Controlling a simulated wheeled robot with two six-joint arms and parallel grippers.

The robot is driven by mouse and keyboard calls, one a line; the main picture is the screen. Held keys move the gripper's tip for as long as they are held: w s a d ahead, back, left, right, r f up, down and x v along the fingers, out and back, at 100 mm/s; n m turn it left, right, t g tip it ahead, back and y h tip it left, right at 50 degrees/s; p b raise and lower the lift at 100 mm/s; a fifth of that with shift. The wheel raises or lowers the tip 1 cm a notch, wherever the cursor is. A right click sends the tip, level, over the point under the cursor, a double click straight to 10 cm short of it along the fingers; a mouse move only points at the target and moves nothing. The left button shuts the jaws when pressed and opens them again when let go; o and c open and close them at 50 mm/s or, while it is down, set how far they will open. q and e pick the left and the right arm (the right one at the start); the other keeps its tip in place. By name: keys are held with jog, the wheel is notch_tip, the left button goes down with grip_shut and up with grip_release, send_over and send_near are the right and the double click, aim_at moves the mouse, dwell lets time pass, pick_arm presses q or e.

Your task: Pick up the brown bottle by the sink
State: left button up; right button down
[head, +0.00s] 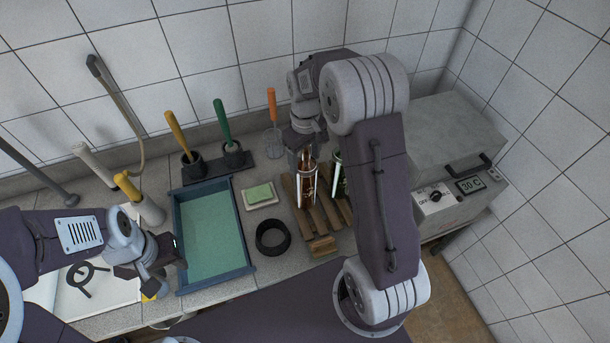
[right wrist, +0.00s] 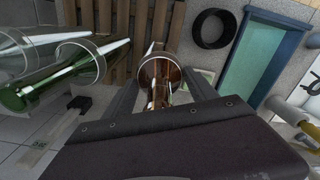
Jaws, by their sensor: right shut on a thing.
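The brown bottle (head: 306,183) stands upright over a wooden slatted rack (head: 321,244), to the right of the blue-rimmed basin (head: 248,243). My right gripper (head: 305,152) reaches down from above and is shut on the bottle's upper part. In the right wrist view, the brown bottle (right wrist: 160,72) sits between the two fingers. I cannot tell whether its base touches the rack. A green bottle (head: 338,176) is close on its right, partly hidden by my right arm. My left gripper (head: 172,252) hangs by the basin's left edge; its fingers are too small to read.
A black ring (head: 272,238) and a soap dish (head: 260,194) lie between basin and rack. Handled tools (head: 224,130) stand behind. A grey box with a dial (head: 440,140) is at the right. In the right wrist view, green glass (right wrist: 52,85) lies close left of the gripper.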

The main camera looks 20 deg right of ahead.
aim_at(305, 150)
jog(key=shift+w, duration=0.1)
jog(key=shift+r, duration=0.5)
jog(key=shift+a+r+b, duration=0.1)
jog(key=shift+r+b, duration=0.4)
jog(key=shift+r, duration=0.9)
jog(key=shift+s+r, duration=0.15)
jog(key=shift+s, duration=0.05)
jog(key=shift+s+r+b, duration=0.4)
jog(key=shift+s, duration=0.2)
jog(key=s+a+r+b, duration=0.2)
jog(key=s+r, duration=0.4)
jog(key=s, duration=0.4)
jog(key=shift+w, duration=0.1)
